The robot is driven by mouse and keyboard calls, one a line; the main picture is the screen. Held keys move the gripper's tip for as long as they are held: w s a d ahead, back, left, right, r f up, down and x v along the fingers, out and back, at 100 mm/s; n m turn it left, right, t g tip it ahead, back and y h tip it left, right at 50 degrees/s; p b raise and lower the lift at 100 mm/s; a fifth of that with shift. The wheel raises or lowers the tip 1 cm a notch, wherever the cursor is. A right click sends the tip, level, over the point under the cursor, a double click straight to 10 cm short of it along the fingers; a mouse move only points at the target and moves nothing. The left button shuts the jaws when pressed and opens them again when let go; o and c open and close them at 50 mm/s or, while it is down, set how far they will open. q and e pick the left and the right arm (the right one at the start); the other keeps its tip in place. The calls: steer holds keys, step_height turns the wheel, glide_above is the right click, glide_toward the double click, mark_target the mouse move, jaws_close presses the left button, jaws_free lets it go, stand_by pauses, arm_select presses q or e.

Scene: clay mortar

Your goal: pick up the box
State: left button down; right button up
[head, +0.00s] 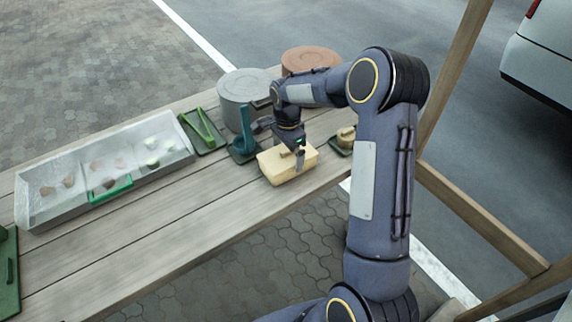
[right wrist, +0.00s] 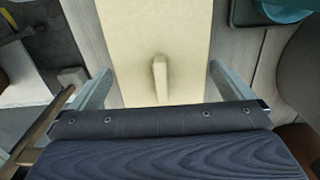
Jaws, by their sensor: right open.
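The box (head: 273,168), pale tan, sits on the wooden table near its front edge. My right gripper (head: 291,148) points down at it from above, with one finger showing at the box's near side. In the right wrist view the box (right wrist: 150,30) lies between the two spread fingers of the gripper (right wrist: 160,84), with a small raised tab on its face. The gripper is open; contact with the box's sides cannot be told. My left gripper is not in view.
Behind the box stand a grey canister (head: 240,95) and a brown-lidded one (head: 308,58). A teal holder (head: 243,146) is close on the left, a small round item on a green base (head: 345,138) on the right.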

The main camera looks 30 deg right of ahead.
step_height(320, 180, down, 4)
steer(key=shift+r, duration=0.15)
steer(key=c, duration=0.8)
steer(key=shift+c, duration=0.2)
steer(key=shift+w+r, duration=0.1)
